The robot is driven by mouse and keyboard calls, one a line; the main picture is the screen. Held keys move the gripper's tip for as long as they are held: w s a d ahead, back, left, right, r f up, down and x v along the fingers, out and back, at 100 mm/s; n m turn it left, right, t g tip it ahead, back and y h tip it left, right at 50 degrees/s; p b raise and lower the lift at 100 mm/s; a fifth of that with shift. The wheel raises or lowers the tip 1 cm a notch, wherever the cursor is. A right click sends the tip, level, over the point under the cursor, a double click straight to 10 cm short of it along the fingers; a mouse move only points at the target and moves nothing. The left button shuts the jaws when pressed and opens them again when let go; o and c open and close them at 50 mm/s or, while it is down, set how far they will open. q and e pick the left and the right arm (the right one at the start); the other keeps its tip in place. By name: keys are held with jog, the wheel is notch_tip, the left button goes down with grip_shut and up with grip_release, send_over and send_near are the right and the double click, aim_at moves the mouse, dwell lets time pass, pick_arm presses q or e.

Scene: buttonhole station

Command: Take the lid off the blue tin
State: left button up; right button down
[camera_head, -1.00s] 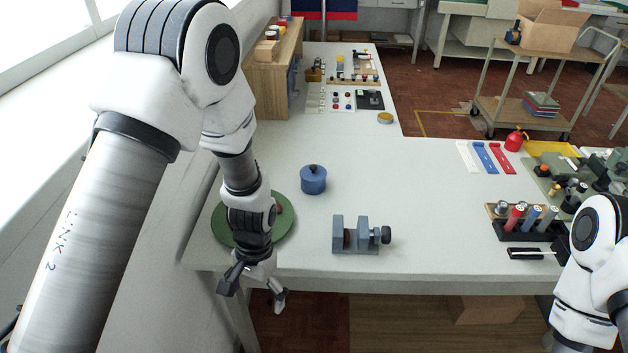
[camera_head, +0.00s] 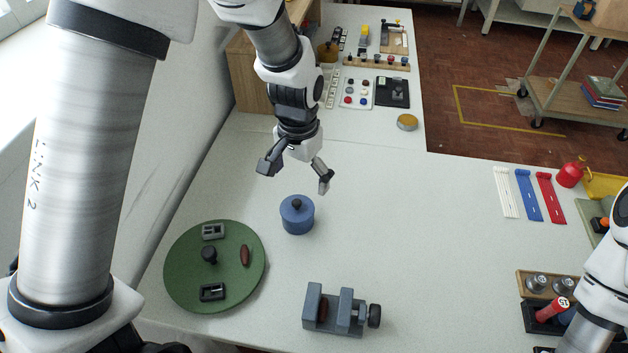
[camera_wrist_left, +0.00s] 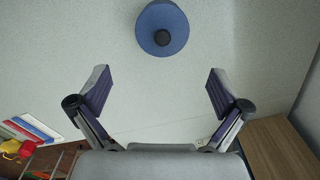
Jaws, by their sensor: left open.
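The blue tin (camera_head: 298,220) stands upright on the white table, with its lid on and a dark round knob (camera_head: 296,203) on top. My left gripper (camera_head: 296,176) is open and empty, above the table and just behind the tin in the head view. In the left wrist view the tin (camera_wrist_left: 178,15) is at the top edge, partly cut off, with its knob (camera_wrist_left: 162,38) showing. The open fingers (camera_wrist_left: 158,92) are apart from it, with bare table between them. My right arm shows at the right edge, but its gripper is out of view.
White, blue and red strips (camera_head: 528,195) lie to the right, and a small yellow-topped round tin (camera_head: 407,122) is behind. The table's middle is clear.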

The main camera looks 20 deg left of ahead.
aim_at(296, 203)
pick_arm(q)
jog(key=f, duration=0.1)
jog(key=s+f, duration=0.2)
jog(key=f, duration=0.1)
jog(key=shift+a+p, duration=0.2)
jog(key=shift+p, duration=0.1)
jog(key=f, duration=0.1)
jog(key=w+f, duration=0.1)
jog(key=f, duration=0.1)
jog(key=shift+f, duration=0.2)
jog(key=shift+s+r, duration=0.15)
jog(key=shift+s, duration=0.1)
jog(key=shift+c, duration=0.7)
jog(key=shift+s, duration=0.1)
jog(key=c, duration=1)
jog(key=shift+c, duration=0.2)
